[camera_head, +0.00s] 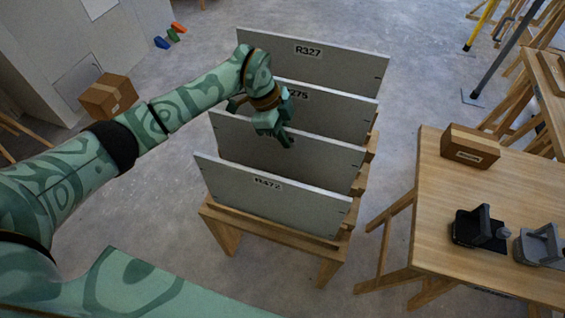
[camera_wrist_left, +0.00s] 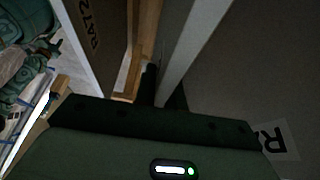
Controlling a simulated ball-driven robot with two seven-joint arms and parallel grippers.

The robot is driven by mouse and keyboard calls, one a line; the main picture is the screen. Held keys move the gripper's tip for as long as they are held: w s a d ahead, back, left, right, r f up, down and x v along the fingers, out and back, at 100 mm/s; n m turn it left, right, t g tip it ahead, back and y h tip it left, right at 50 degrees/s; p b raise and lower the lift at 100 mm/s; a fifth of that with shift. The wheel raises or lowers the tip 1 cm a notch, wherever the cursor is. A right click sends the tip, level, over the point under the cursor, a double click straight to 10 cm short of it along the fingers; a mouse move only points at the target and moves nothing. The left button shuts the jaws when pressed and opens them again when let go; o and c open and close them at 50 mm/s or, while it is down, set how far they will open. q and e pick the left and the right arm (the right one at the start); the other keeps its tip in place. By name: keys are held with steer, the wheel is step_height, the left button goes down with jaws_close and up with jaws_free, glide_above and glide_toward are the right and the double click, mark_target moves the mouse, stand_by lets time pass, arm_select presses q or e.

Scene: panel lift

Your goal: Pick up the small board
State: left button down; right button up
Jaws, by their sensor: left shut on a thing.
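Several grey boards stand upright in a wooden rack, and I cannot tell from size which is the small one. From back to front they are one labelled R327 (camera_head: 345,70), one whose label ends in 275 (camera_head: 335,118), one with its label mostly hidden (camera_head: 235,140), and one labelled R472 (camera_head: 290,205). My left gripper (camera_head: 284,138) is shut on the top edge of the third board and covers part of its label. In the left wrist view this board's pale edge (camera_wrist_left: 196,50) runs down between my fingers (camera_wrist_left: 163,92). My right gripper is out of view.
The rack (camera_head: 225,215) stands on a grey floor. A wooden table (camera_head: 445,225) at right holds a cardboard box (camera_head: 470,146) and dark tools (camera_head: 478,228). Another box (camera_head: 108,96) is at left. The neighbouring boards stand close to my gripper.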

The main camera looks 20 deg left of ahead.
arm_select(q)
steer(key=shift+r, duration=0.1)
stand_by(0.3)
steer(key=shift+w+r, duration=0.15)
steer(key=shift+r, duration=0.4)
step_height(320, 180, up, 17)
steer(key=p, duration=0.4)
steer(key=shift+p, duration=0.35)
steer(key=shift+f, duration=0.1)
